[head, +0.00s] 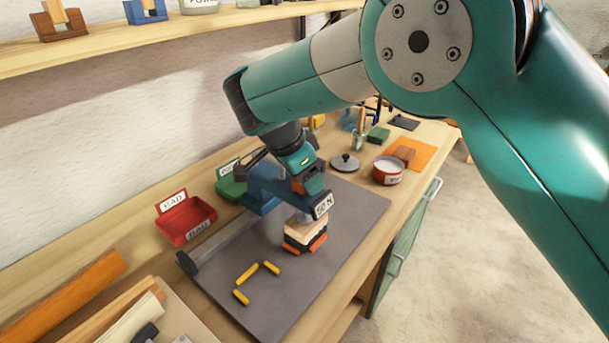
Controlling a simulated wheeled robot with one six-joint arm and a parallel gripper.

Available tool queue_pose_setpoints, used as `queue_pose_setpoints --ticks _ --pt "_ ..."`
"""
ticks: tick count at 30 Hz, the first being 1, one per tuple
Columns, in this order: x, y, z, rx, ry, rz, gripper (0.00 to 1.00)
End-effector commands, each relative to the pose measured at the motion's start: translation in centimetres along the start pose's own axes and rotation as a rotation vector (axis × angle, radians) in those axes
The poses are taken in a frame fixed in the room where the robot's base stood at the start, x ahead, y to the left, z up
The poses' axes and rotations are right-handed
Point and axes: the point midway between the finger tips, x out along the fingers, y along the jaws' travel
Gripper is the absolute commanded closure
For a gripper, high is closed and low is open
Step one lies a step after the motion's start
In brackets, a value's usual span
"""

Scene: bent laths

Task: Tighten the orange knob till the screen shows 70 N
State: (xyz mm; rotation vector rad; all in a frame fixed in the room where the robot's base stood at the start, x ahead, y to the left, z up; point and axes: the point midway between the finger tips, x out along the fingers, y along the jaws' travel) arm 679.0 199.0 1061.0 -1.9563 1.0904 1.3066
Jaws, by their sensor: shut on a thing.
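The orange knob (313,185) sits on top of the blue press (263,187), mostly hidden by my gripper. My gripper (307,178) comes down on it from above and is shut on it. The small white screen (322,206) on the press faces forward and seems to read 50 N; the digits are small. Below the press head is a stack (304,230) of pale wood over a dark layer, with orange pieces (318,242) at the bottom.
The press stands on a grey mat (265,320) with several yellow sticks (248,273). A red BAD tray (186,220) and a green tray (229,187) lie left. A pot (388,170), grey lid (345,162) and orange sheet (418,153) lie behind right. A shelf (130,50) runs above.

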Motion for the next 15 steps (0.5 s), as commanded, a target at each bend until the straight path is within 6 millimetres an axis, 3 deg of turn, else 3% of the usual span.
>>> queue_pose_setpoints --ticks 15 --pt "0.04 -0.04 0.01 0.109 0.000 0.046 0.63"
